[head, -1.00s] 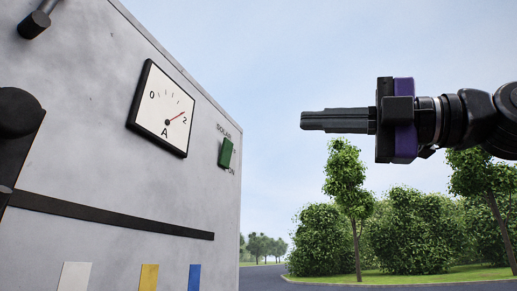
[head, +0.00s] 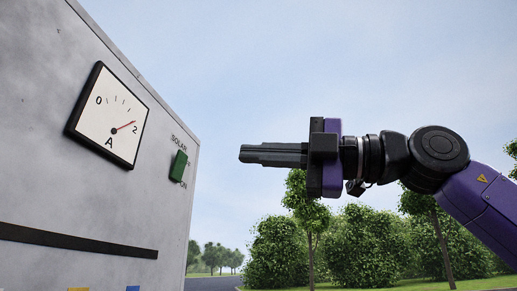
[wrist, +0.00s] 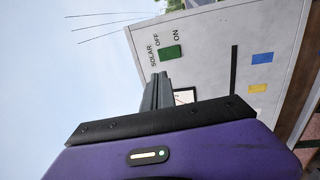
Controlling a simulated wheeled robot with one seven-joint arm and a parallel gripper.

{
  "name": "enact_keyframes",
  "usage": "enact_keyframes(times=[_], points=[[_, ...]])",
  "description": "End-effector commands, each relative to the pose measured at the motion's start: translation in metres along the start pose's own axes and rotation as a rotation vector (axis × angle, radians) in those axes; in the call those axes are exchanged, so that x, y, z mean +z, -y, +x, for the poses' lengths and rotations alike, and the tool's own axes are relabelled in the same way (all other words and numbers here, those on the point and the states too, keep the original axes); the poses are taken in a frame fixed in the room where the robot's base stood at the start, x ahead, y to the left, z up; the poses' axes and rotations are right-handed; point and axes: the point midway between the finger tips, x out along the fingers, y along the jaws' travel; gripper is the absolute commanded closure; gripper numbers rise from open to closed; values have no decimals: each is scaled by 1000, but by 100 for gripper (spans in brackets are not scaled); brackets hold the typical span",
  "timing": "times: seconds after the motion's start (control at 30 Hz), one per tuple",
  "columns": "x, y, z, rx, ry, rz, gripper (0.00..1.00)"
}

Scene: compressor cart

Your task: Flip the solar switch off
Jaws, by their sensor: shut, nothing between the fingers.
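The solar switch (head: 178,166) is a green rocker on the grey panel, near its right edge in the head view, with SOLAR above it and ON below. The wrist view also shows the switch (wrist: 170,52), with OFF and ON printed beside it; which way it is tilted I cannot tell. My gripper (head: 241,153) is shut and empty, to the right of the switch and apart from it, pointing left toward the panel side. In the wrist view its fingers (wrist: 159,76) appear just below the switch.
A square ammeter (head: 108,115) is left of the switch, its red needle near 2. A black strip (head: 75,240) runs low across the panel, with yellow and blue patches below. Open air lies between gripper and panel; trees and a road are behind.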

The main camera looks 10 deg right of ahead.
Motion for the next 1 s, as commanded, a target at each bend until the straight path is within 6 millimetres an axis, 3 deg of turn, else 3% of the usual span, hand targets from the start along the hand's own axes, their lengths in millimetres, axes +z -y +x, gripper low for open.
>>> enact_keyframes(times=[0.3, 0.5, 0.7, 1.0], points=[[-1, -4, 65, 0, -3, 3, 100], [0, -4, 93, 1, -1, 3, 100], [0, -1, 105, 0, 0, 2, 100], [0, 0, 106, 0, 1, 2, 100]])
